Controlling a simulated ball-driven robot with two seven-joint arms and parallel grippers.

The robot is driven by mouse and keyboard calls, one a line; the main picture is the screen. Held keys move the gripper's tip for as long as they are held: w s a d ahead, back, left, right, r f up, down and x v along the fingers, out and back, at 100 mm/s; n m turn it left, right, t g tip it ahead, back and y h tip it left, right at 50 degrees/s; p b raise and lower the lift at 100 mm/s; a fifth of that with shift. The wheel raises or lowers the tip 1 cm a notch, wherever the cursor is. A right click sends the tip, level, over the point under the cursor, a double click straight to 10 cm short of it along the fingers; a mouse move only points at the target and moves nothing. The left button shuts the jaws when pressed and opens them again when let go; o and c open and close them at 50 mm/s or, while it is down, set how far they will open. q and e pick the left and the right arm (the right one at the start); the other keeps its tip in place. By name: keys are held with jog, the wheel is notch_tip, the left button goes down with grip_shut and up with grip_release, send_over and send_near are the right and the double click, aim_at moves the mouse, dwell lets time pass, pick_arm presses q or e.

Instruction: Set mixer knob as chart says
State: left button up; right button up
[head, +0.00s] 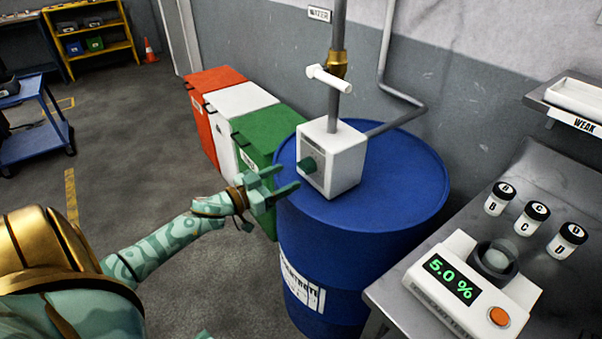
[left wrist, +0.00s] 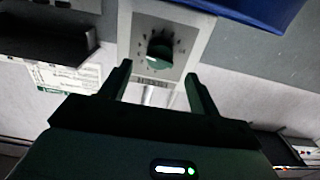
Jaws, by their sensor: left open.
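The mixer is a white box (head: 333,160) on top of a blue drum (head: 400,190), with a pipe rising from it. Its green knob (head: 309,165) is on the front face. In the left wrist view the knob (left wrist: 160,50) sits on a marked dial, with a light mark on its left side; the dial figures are too blurred to read. My left gripper (head: 284,179) is open and empty, just in front of the knob and apart from it. In the left wrist view its fingers (left wrist: 158,86) stand either side below the knob. I see no readable chart.
A measuring device (head: 470,285) reading 5.0 % stands on the bench at right, beside several lidded jars (head: 531,218). A white lever (head: 329,79) sticks out from the pipe above the mixer. Green (head: 270,135), white and red bins line the wall behind my gripper.

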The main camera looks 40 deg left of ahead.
aim_at(306, 166)
pick_arm(q)
jog(key=b+x, duration=0.1)
jog(key=x, duration=0.5)
jog(key=shift+s, duration=0.1)
jog(key=c, duration=1)
jog(key=shift+o, duration=0.2)
